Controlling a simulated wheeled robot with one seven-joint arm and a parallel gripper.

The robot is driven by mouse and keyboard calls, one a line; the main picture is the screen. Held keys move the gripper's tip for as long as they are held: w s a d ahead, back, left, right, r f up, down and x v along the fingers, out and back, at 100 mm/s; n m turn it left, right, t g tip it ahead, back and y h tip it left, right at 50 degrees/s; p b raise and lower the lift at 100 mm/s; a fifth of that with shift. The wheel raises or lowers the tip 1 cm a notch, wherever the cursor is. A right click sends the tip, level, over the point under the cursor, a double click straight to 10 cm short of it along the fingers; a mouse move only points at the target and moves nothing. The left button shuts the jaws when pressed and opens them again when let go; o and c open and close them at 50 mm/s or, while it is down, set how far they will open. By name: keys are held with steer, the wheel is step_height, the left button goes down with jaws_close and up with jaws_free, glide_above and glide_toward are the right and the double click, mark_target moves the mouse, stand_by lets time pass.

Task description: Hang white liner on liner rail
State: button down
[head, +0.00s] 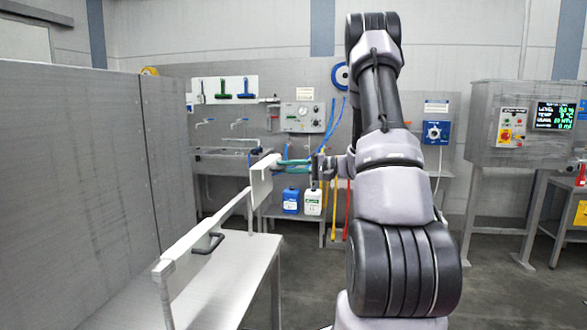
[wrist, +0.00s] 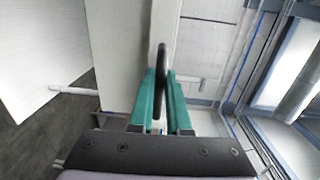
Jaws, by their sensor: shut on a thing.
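My gripper (head: 285,162) has teal fingers and is at the far end of a long pale rail (head: 207,224). In the wrist view my gripper (wrist: 160,76) is shut on a thin dark handle (wrist: 162,55). The handle stands against a pale strip, with a pale panel (wrist: 120,45) beside it. In the head view a small white panel (head: 261,183) is upright by the fingertips at the rail's far end. I cannot tell for certain whether this is the white liner, or whether it touches the rail.
A pale bench (head: 235,275) lies under the rail, with a dark handle (head: 208,243) on the rail's side. A grey wall panel (head: 70,180) bounds the left. A blue jug (head: 290,200) and white jug (head: 313,202) stand beyond.

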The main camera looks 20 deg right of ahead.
steer(key=shift+x, duration=6.15)
steer(key=shift+w+d+f, duration=0.1)
steer(key=shift+d+f, duration=0.05)
steer(key=shift+f, duration=6.6)
steer(key=c, duration=0.8)
jaws_free()
